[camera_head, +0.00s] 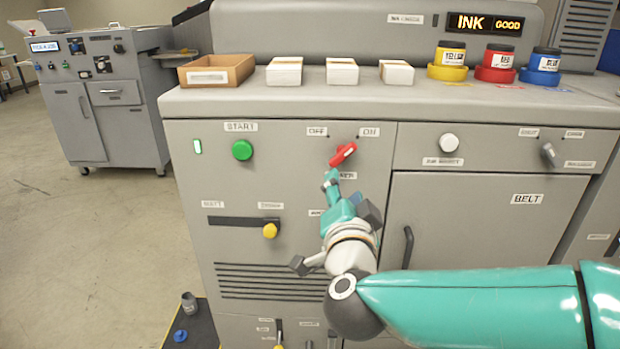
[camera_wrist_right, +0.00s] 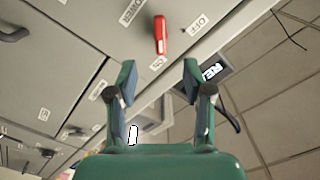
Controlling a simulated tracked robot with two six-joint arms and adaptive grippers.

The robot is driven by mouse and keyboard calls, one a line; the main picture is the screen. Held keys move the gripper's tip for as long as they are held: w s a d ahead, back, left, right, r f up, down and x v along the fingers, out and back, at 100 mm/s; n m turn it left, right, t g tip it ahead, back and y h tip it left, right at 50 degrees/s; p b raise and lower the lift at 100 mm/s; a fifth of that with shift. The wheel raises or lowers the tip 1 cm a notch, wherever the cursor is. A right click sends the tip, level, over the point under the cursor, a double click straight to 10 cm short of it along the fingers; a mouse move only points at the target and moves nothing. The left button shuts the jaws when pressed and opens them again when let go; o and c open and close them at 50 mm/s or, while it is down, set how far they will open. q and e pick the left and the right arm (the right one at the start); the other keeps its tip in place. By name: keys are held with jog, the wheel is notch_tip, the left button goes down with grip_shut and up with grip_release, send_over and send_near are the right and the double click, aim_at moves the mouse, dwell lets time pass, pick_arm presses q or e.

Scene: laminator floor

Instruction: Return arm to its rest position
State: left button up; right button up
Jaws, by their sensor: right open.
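My right gripper (camera_head: 331,182) is in front of the grey machine panel, just below the red switch (camera_head: 342,154) between the OFF and ON labels. The switch's handle tilts up to the right. In the right wrist view, the two fingers of my right gripper (camera_wrist_right: 158,82) stand apart with nothing between them. The red switch (camera_wrist_right: 160,36) lies beyond the fingertips, apart from them. My right arm (camera_head: 470,303) reaches in from the right. My left gripper is not in view.
A green START button (camera_head: 242,150) and a yellow-knobbed slider (camera_head: 270,231) are left of my gripper. A black door handle (camera_head: 408,246) is to its right. An open box (camera_head: 216,72), white boxes and ink pots stand on the ledge above. Open floor (camera_head: 110,240) lies left.

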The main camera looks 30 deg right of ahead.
jog(key=w+a+f+n+g+y, duration=0.1)
jog(key=w+f+n+g+y, duration=0.15)
jog(key=f, duration=1.35)
jog(key=w+a+f+n+g+y, duration=0.1)
jog(key=w+f+n+g+y, duration=0.2)
jog(key=f, duration=1.4)
jog(key=s+a+f+n+g+y, duration=0.1)
jog(key=s+a+f+n+g, duration=0.2)
jog(key=f, duration=0.5)
jog(key=s+a+f+n+y, duration=0.1)
jog(key=s+a+f+y, duration=0.15)
jog(key=s+f, duration=0.4)
jog(key=s+a+f+n+g+y, duration=0.4)
jog(key=s+a+f+g, duration=0.25)
jog(key=s+a, duration=0.6)
notch_tip(320, 180, up, 22)
jog(key=s+d+p, duration=0.1)
jog(key=d+p, duration=0.1)
jog(key=p, duration=2.1)
jog(key=shift+r, duration=0.25)
